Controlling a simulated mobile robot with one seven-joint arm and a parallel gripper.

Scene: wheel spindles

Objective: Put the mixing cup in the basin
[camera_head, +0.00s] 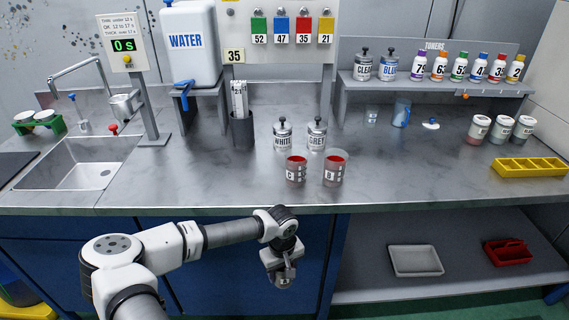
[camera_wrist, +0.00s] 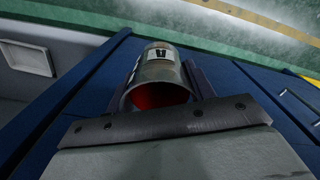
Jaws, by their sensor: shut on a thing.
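My gripper (camera_head: 281,264) hangs in front of the counter's front edge, below the height of the worktop. It is shut on a mixing cup (camera_wrist: 160,72), a greyish cup with a white label that seems to read A and red inside. The cup sits between the two fingers in the wrist view, its mouth facing the camera. In the head view only a small part of it shows under the gripper. The basin (camera_head: 79,172) is a rectangular metal sink set in the counter at far left. It looks empty and is well left of my gripper.
Two similar cups with red in them, C (camera_head: 296,170) and B (camera_head: 335,170), stand near the counter's front edge. A tap (camera_head: 82,70) arches over the basin.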

